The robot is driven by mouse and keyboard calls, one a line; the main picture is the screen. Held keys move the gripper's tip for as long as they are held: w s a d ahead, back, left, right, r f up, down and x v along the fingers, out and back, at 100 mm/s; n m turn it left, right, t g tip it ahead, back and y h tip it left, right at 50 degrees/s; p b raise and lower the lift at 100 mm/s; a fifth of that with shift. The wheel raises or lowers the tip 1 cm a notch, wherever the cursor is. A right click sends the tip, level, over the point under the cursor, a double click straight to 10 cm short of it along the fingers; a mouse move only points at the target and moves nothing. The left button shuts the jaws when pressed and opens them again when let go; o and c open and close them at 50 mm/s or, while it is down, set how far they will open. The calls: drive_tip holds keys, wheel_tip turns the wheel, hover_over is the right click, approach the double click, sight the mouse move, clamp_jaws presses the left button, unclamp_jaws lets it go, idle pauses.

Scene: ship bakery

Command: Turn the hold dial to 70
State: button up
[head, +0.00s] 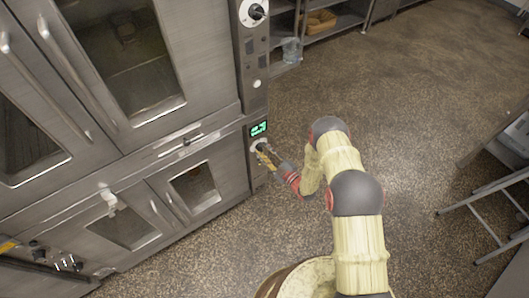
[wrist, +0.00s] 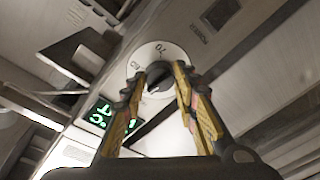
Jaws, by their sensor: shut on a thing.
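The hold dial is a round white plate with a dark knob in the middle; its plate (wrist: 146,56) is in the upper middle of the wrist view, with printed figures near its rim. In the head view the dial (head: 256,144) sits on the oven's narrow right-hand panel, below a lit green display (head: 259,129). My gripper (wrist: 164,80) has its yellow and black fingers on either side of the knob and is shut on it. In the head view my gripper (head: 266,155) meets the panel from the right and partly covers the dial. The exact setting is hard to read.
The green display also shows in the wrist view (wrist: 103,117), tilted. Another dial (head: 256,12) is higher on the panel. Steel oven doors (head: 112,115) with handles fill the left. A metal step frame (head: 490,205) stands at the right. The speckled floor between is clear.

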drive_tip(key=m+t+h+b, duration=0.1)
drive_tip(key=m+b, duration=0.1)
drive_tip(key=m, duration=0.7)
drive_tip(key=m+t+h+b, duration=0.1)
drive_tip(key=m+b, duration=0.1)
drive_tip(key=m, duration=0.7)
drive_tip(key=m+b, duration=0.2)
drive_tip(key=m, duration=0.8)
drive_tip(key=shift+s+a+t+h, duration=0.25)
drive_tip(key=shift+a+t+h, duration=0.15)
drive_tip(key=shift+f+m, duration=0.1)
drive_tip(key=shift+m, duration=0.2)
drive_tip(key=o, duration=1.1)
drive_tip(key=shift+c, duration=0.2)
drive_tip(key=shift+o, duration=0.5)
drive_tip(key=shift+s, duration=0.1)
drive_tip(key=r+v, duration=0.1)
drive_tip(key=v, duration=1)
drive_tip(key=shift+s+d+f, duration=0.2)
drive_tip(key=shift+s+f, duration=0.15)
drive_tip(key=shift+f, duration=0.15)
